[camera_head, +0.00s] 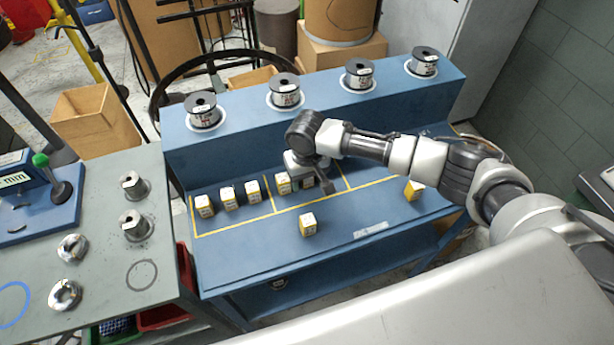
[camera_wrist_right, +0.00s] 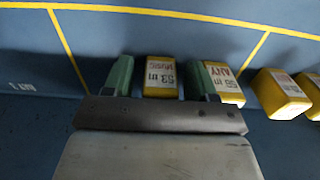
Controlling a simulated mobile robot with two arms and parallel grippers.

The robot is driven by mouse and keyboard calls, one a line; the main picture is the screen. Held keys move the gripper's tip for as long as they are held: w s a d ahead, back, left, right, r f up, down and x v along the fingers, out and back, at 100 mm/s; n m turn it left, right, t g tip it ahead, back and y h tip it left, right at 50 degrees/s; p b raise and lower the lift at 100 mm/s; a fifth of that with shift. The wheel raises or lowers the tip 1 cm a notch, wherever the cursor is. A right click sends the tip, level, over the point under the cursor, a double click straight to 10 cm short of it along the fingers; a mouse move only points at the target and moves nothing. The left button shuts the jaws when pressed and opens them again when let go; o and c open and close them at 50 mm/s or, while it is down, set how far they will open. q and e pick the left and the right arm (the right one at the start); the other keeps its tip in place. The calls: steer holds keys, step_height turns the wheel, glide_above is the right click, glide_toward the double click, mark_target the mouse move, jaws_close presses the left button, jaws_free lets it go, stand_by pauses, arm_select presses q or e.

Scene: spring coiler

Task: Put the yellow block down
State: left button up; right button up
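The yellow block (camera_wrist_right: 161,77) with a white label stands between the two green-padded fingers of my right gripper (camera_wrist_right: 160,82). A narrow gap shows between the block and the fingers, so the gripper looks open around it. In the head view, this gripper (camera_head: 316,182) is low over the middle yellow-lined compartment of the blue bench (camera_head: 250,255), partly hiding the block (camera_head: 308,180). The block appears to stand on the bench. A neighbouring yellow block (camera_wrist_right: 226,85) is close beside one finger; it also shows in the head view (camera_head: 283,184). My left gripper is not in view.
Three yellow blocks (camera_head: 228,198) stand in the left compartment. One block (camera_head: 307,224) stands in front of the lines, another (camera_head: 414,190) at the right. Wire spools (camera_head: 286,91) line the raised shelf behind. A grey table (camera_head: 100,275) with metal parts adjoins on the left.

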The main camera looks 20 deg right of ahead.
steer(key=shift+r, duration=0.1)
step_height(320, 180, up, 12)
steer(key=shift+r+b, duration=0.1)
steer(key=shift+b, duration=0.2)
stand_by(0.3)
